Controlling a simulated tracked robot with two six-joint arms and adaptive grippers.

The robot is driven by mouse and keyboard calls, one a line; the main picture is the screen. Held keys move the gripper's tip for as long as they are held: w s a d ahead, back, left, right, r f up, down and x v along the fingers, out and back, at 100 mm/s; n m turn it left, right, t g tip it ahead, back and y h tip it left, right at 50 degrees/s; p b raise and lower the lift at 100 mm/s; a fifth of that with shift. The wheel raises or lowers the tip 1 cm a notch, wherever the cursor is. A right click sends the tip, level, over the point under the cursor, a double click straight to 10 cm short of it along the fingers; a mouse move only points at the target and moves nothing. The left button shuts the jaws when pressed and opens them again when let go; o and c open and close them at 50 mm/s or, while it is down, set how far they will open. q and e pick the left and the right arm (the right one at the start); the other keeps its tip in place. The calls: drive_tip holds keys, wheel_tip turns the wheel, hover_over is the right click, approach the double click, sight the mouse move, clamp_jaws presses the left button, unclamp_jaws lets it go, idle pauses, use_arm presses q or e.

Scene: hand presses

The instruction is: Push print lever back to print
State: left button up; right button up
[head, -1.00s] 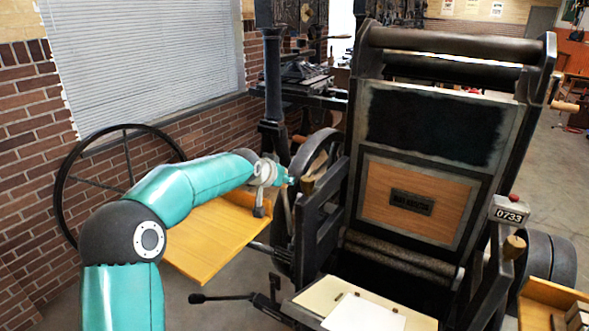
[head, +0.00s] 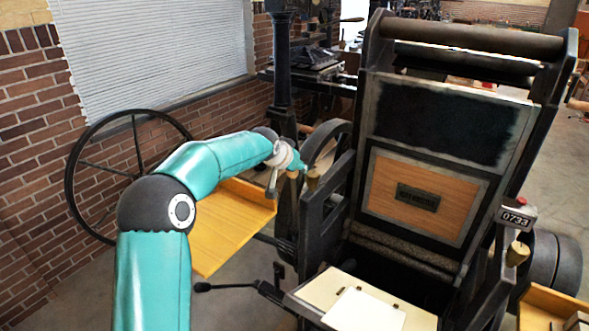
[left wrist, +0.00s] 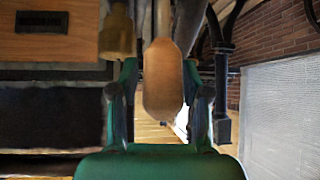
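In the head view my left gripper (head: 302,167) is at the left side of the hand press, beside an upright wooden handle (head: 293,182). This handle seems to be the print lever. In the left wrist view the rounded wooden handle (left wrist: 162,85) stands between the two fingers of my left gripper (left wrist: 162,112). Gaps show on both sides of it, so the gripper is open around it and not clamped. A second, brass-coloured wooden knob (head: 313,178) is just right of the handle on the press frame. My right gripper is not in view.
The press bed with a dark plate (head: 437,120) stands tilted up. A yellow wooden tray (head: 232,232) lies under my left arm. A black-handled lever (head: 225,286) sticks out low at the left. A feed board with paper (head: 362,312) and a counter (head: 516,218) are nearer.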

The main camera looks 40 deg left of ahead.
use_arm(q)
drive_tip(key=shift+o, duration=0.6)
drive_tip(key=shift+w+f, duration=0.15)
drive_tip(key=shift+s, duration=0.35)
drive_tip(key=v, duration=1.2)
drive_tip(key=shift+w, duration=0.1)
